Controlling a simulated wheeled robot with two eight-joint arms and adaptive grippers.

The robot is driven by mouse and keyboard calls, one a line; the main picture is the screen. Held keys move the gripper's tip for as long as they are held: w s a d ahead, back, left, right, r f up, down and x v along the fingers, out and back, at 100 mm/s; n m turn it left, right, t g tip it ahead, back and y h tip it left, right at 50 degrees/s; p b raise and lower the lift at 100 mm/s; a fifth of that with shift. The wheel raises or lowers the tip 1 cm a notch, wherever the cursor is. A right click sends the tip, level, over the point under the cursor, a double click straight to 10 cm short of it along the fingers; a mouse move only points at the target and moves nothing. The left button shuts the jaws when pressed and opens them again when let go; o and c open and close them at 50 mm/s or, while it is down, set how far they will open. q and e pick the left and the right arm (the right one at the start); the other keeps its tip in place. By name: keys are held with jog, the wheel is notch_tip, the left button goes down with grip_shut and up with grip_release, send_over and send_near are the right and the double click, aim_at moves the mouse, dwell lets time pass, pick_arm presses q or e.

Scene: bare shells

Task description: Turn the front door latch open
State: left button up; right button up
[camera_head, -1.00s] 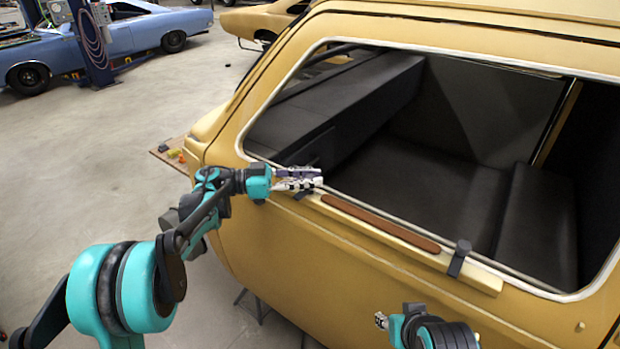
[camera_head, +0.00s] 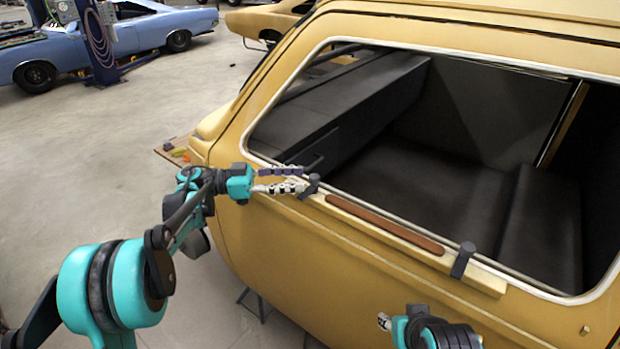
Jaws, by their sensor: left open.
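Two dark grey latches sit on the pale ledge (camera_head: 485,279) under the side window of a yellow car shell (camera_head: 262,238). The left latch (camera_head: 311,187) is tilted, with its top leaning right. The right latch (camera_head: 462,260) also leans slightly right. My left gripper (camera_head: 302,178) is open just beside the left latch, with one finger above the other and its fingertips close to it. I cannot tell whether they touch. My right gripper (camera_head: 385,321) shows only partly at the bottom, low in front of the car's side, apart from both latches; its jaws are unclear.
A brown strip (camera_head: 385,224) runs along the ledge between the latches. The window opening shows a dark, bare interior (camera_head: 440,165). A blue car (camera_head: 120,42) and a blue lift post (camera_head: 95,45) stand far back left. Open floor (camera_head: 110,150) lies left of the shell.

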pick_arm(q)
jog(key=a, duration=0.6)
jog(key=shift+s+a, duration=0.25)
jog(key=shift+s, duration=0.05)
